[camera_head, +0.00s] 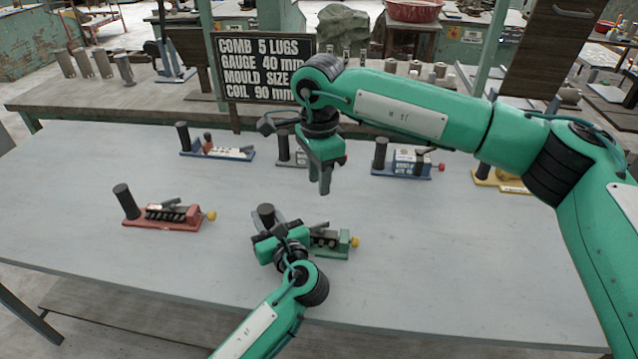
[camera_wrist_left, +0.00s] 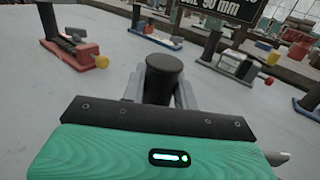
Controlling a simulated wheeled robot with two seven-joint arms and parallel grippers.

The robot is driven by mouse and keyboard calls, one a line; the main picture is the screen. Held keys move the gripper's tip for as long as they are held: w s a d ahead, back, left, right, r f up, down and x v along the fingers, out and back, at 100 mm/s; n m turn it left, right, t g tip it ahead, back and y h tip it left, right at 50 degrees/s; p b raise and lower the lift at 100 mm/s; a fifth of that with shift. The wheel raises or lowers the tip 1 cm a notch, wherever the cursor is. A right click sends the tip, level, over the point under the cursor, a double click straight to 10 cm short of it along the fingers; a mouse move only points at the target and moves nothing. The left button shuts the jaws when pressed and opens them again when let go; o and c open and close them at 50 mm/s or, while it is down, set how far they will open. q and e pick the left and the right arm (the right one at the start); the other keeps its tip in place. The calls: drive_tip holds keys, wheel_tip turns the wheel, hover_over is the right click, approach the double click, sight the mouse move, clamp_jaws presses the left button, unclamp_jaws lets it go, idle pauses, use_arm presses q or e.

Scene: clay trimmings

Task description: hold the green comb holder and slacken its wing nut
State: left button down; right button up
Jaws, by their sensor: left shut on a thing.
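The green comb holder (camera_head: 335,246) lies on the pale table at front centre, with a yellow knob (camera_head: 355,242) at its right end. In the left wrist view the handle (camera_wrist_left: 163,78) stands between the two grey fingers, while the green body is hidden. My right gripper (camera_head: 324,188) points down above the table, behind the holder and apart from it; its finger gap is unclear.
A red holder (camera_head: 160,222) lies to the left. Behind are a blue holder (camera_head: 218,153), a grey one (camera_head: 291,160) partly beside my right gripper, another blue one (camera_head: 402,166) and a yellow one (camera_head: 502,181). A black sign (camera_head: 264,66) stands at the back. The front right tabletop is clear.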

use_arm(q)
drive_tip(key=c, duration=1)
unclamp_jaws()
